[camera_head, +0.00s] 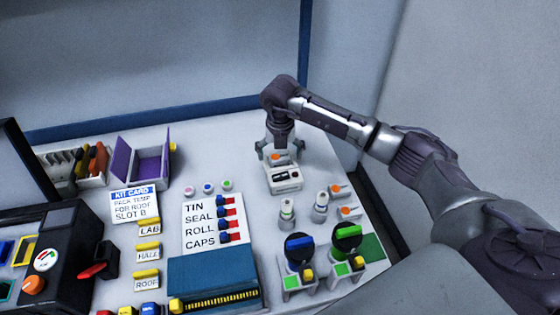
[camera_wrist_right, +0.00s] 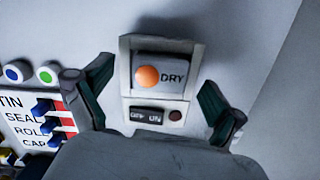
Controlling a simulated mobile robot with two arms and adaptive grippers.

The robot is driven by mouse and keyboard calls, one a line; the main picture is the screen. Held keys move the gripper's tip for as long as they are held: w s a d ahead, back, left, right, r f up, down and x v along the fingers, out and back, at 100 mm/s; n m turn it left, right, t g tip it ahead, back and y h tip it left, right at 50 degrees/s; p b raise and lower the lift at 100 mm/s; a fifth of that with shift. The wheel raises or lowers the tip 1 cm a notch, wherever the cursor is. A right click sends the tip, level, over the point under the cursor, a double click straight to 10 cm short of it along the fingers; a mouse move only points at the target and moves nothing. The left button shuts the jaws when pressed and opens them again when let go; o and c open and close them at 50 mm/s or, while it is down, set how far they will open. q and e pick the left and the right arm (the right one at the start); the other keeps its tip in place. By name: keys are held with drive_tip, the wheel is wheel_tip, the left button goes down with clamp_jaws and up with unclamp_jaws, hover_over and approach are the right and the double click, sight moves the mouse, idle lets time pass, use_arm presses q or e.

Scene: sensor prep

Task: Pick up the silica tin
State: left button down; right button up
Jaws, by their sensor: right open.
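A pale block marked DRY with an orange dot, which looks like the silica tin (camera_wrist_right: 163,78), sits in the white holder (camera_wrist_right: 126,55) with an OFF/ON switch in front. In the head view, the white holder (camera_head: 285,183) stands near the back right of the table, and the tin (camera_head: 277,158) is partly hidden by my gripper. My right gripper (camera_head: 275,156) is open above it, pointing down. In the right wrist view, its fingers (camera_wrist_right: 155,85) stand apart on either side of the tin, with visible gaps. My left gripper is not in view.
A purple box (camera_head: 149,164) is at the back left. Table is clear behind the holder.

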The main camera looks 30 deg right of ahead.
drive_tip(key=shift+f, duration=0.15)
drive_tip(key=c, duration=1.2)
